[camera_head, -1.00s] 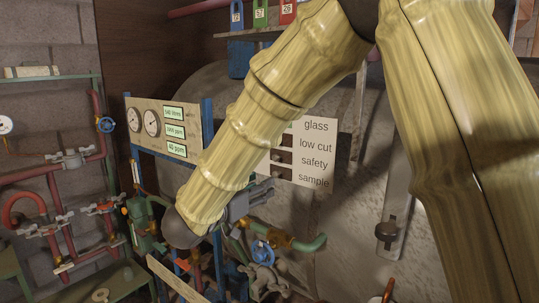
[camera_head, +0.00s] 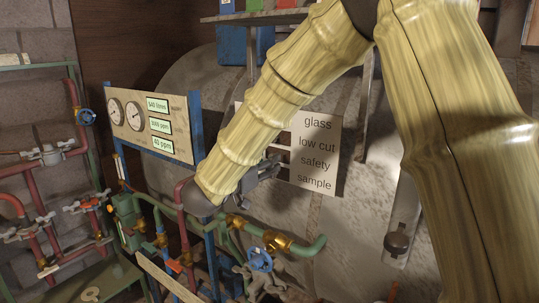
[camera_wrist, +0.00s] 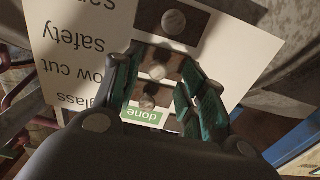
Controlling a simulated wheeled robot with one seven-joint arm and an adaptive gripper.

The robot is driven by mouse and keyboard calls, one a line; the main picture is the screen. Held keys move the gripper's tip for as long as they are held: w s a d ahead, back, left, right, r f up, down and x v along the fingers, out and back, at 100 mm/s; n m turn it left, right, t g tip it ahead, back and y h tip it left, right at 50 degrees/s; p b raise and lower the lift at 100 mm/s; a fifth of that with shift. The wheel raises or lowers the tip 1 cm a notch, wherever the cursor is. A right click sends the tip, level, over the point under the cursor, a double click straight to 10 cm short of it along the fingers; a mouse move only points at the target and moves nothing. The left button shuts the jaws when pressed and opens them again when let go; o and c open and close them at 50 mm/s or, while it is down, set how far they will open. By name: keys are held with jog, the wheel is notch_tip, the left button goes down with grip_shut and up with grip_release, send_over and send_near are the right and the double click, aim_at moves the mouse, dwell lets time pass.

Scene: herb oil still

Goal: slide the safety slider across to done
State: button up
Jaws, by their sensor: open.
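The white label board (camera_head: 318,128) reads glass, low cut, safety and sample in the head view. It shows upside down in the wrist view (camera_wrist: 55,75). There, the safety slider's round knob (camera_wrist: 158,72) sits on a dark strip beside the word safety. My gripper (camera_wrist: 161,57) is open, its two fingers on either side of that knob with space visible between; I cannot tell whether either touches it. In the head view my gripper (camera_head: 268,168) is at the board's left edge, and my arm hides most of the sliders.
The sample knob (camera_wrist: 173,21) and low cut knob (camera_wrist: 148,100) flank the safety one. A green done label (camera_wrist: 142,116) shows near the glass row. A gauge panel (camera_head: 152,122), blue posts and pipes with valves (camera_head: 260,260) stand left of and below the gripper.

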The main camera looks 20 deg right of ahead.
jog(key=shift+p+x, duration=0.3)
jog(key=shift+x, duration=0.85)
jog(key=shift+s+r, duration=0.15)
grip_shut()
